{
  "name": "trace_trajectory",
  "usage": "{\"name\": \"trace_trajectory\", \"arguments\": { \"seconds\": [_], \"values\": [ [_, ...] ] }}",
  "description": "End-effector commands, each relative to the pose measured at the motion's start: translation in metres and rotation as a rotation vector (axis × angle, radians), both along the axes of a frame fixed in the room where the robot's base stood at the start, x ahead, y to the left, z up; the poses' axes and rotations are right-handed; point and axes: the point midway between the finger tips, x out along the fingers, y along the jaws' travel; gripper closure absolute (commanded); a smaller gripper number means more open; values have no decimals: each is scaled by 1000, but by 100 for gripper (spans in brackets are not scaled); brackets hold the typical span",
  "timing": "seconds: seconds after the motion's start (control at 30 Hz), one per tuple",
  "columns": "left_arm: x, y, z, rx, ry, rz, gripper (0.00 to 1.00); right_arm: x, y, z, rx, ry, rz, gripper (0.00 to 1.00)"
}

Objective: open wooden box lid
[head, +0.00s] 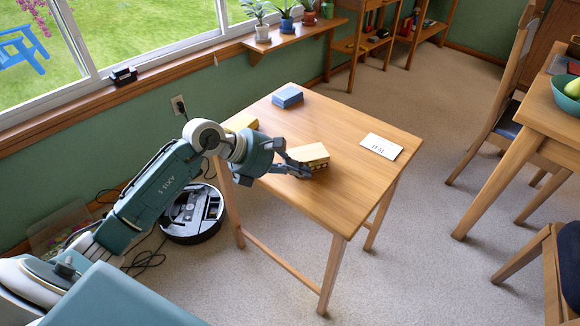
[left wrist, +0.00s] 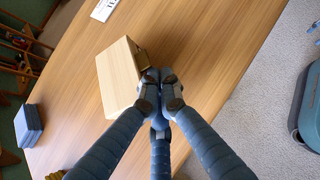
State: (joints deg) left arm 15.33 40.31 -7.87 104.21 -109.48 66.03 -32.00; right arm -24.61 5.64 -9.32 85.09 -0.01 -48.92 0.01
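A small wooden box (head: 312,153) with a pale top stands on the wooden table; its lid looks down. In the left wrist view the box (left wrist: 118,80) shows its plain pale top, with a small brassy piece (left wrist: 144,58) on its side. My left gripper (head: 297,168) is at the box's near left side, low over the table. In the left wrist view its dark fingertips (left wrist: 160,92) are close together beside the box's edge, with nothing seen between them. Whether they touch the box I cannot tell. My right gripper is not in view.
The table (head: 270,120) also holds a blue box (head: 287,97), a yellow object (head: 241,122) partly behind my arm, and a white card (head: 381,146). A round robot vacuum (head: 192,215) is on the floor. The table's front part is clear.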

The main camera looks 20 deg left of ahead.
Motion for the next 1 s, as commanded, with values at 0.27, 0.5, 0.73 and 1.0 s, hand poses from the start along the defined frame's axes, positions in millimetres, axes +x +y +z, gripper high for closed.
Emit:
{"name": "trace_trajectory", "arguments": {
  "seconds": [0.27,0.5,0.73,1.0],
  "values": [
    [3,-3,-4,0,0,0,100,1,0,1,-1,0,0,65],
    [3,-3,-3,-3,4,0,100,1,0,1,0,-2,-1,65],
    [4,-2,4,-46,50,0,100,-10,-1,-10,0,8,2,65],
    [6,0,19,-178,192,2,100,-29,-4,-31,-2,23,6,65]
  ]
}}
